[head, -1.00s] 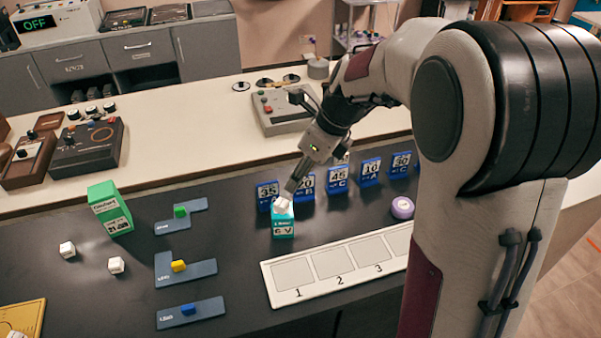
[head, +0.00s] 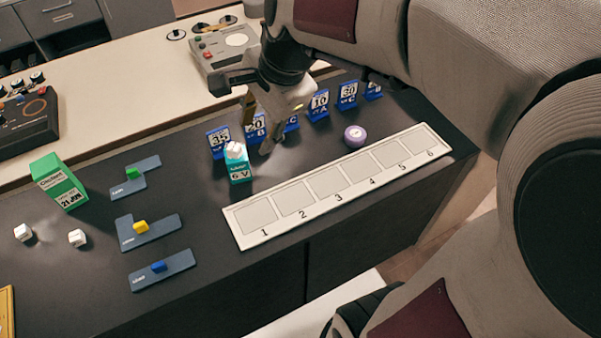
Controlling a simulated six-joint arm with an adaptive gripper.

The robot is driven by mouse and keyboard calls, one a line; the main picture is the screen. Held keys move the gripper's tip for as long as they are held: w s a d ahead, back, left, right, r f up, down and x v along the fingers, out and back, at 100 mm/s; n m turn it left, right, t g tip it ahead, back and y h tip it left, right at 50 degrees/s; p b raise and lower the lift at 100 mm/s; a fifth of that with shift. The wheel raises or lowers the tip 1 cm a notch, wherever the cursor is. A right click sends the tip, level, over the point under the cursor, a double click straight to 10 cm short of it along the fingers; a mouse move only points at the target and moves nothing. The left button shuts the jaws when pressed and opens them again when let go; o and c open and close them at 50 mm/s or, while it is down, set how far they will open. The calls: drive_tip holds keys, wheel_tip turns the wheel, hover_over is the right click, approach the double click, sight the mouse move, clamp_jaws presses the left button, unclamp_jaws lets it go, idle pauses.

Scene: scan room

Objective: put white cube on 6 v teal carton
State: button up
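The teal carton (head: 239,173), marked 6 V, stands upright on the dark bench top.
A numbered white strip (head: 243,240) lies in front of the carton. Blue number cards (head: 319,103) stand behind, partly hidden by my gripper. A purple round object (head: 355,137), a green carton (head: 58,182) and grey plates with coloured blocks (head: 152,235) are also on the bench.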

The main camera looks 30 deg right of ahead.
drive_tip(key=s+d+n+t+h, duration=0.1)
drive_tip(key=s+n+h, duration=0.1)
drive_tip(key=s+n, duration=1.3)
drive_tip(key=shift+s+r+n+t, duration=0.2)
drive_tip(key=shift+r+n+t, duration=0.1)
drive_tip(key=shift+r, duration=0.15)
